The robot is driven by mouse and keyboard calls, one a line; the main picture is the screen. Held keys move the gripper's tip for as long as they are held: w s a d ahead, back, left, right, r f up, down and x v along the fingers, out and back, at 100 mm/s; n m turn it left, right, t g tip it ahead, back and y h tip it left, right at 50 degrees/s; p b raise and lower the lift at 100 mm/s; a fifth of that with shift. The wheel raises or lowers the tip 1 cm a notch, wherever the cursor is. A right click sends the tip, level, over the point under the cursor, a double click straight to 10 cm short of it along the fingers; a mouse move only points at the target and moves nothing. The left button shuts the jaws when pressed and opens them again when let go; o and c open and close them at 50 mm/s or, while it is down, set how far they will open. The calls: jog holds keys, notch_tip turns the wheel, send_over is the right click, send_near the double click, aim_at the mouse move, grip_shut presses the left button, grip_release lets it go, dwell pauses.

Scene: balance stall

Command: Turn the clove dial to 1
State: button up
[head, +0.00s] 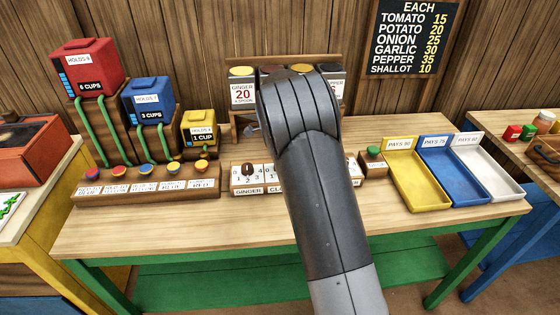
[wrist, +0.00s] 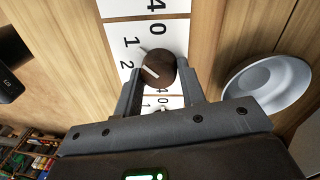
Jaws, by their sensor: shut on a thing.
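In the wrist view my gripper (wrist: 161,76) is shut on a round dark brown dial knob (wrist: 160,66), one finger on each side. The dial's name does not show in this view. In the head view the ginger dial (head: 248,170) shows beside the start of the clove label (head: 276,189); my arm hides the clove knob and my fingertips.
A pale round dish (wrist: 270,83) lies close beside the fingers in the wrist view. In the head view, colored dispensers (head: 87,66) with a button row (head: 147,187) stand left. A green button box (head: 373,162) and yellow (head: 417,181), blue and white trays stand right.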

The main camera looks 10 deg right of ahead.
dwell(0.3)
jog(key=o, duration=1)
jog(key=r, duration=1)
jog(key=shift+w+a+r, duration=0.1)
jog(key=shift+w+r, duration=0.3)
